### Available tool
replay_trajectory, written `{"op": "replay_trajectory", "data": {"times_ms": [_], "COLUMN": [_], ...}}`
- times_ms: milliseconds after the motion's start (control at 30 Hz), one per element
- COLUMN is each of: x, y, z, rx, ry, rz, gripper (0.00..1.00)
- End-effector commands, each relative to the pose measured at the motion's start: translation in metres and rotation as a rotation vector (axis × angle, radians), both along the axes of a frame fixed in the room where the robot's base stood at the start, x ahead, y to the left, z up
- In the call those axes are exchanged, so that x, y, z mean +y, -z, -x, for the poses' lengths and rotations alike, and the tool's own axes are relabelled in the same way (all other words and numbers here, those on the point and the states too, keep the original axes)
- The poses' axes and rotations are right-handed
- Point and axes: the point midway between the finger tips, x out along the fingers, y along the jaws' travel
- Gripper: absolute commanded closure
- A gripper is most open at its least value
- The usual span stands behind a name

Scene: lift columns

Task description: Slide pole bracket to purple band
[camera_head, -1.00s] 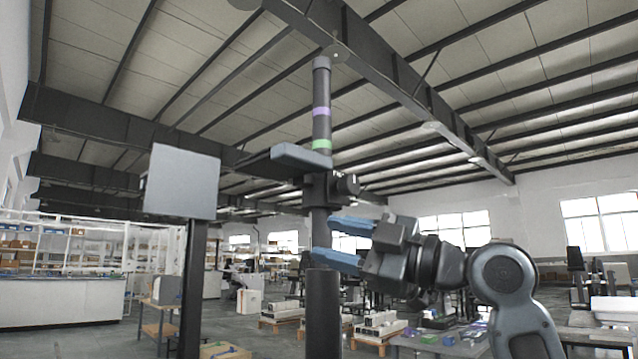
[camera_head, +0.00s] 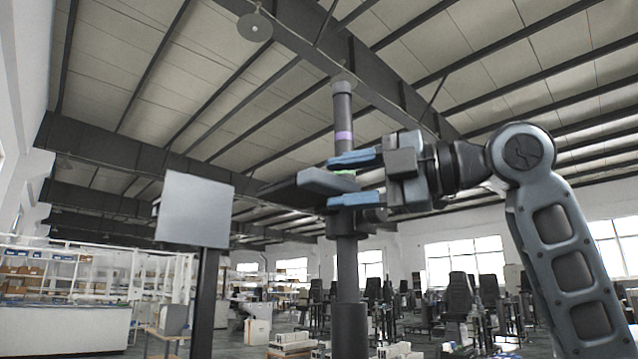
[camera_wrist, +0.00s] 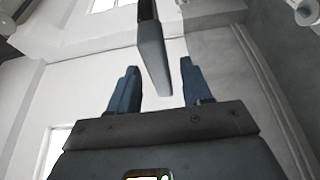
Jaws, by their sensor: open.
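The upright pole (camera_head: 343,108) is dark grey, with a purple band (camera_head: 343,136) on its upper part. A green band (camera_head: 345,172) lower down is mostly hidden behind my gripper and the bracket. The dark pole bracket (camera_head: 327,182) sits around the pole below the purple band, its blue-grey handle pointing toward my gripper (camera_head: 362,178). My gripper is open, one finger above the handle and one below. In the wrist view, the bracket's handle (camera_wrist: 153,62) reaches between the fingertips (camera_wrist: 158,75), with gaps visible on both sides.
A grey flat panel (camera_head: 194,209) on a dark post stands left of the pole. A thicker dark lower column (camera_head: 349,331) carries the pole. Benches, chairs and shelves are farther back. The space around the upper pole looks clear.

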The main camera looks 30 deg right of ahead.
Motion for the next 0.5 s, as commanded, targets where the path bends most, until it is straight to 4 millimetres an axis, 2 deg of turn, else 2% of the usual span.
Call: {"op": "replay_trajectory", "data": {"times_ms": [200,500], "x": [0.020,0.026], "y": [0.000,0.000], "z": [-0.023,-0.031], "rx": [0.001,0.000], "ry": [-0.001,0.000], "rz": [-0.001,-0.001], "gripper": [0.51,0.51]}}
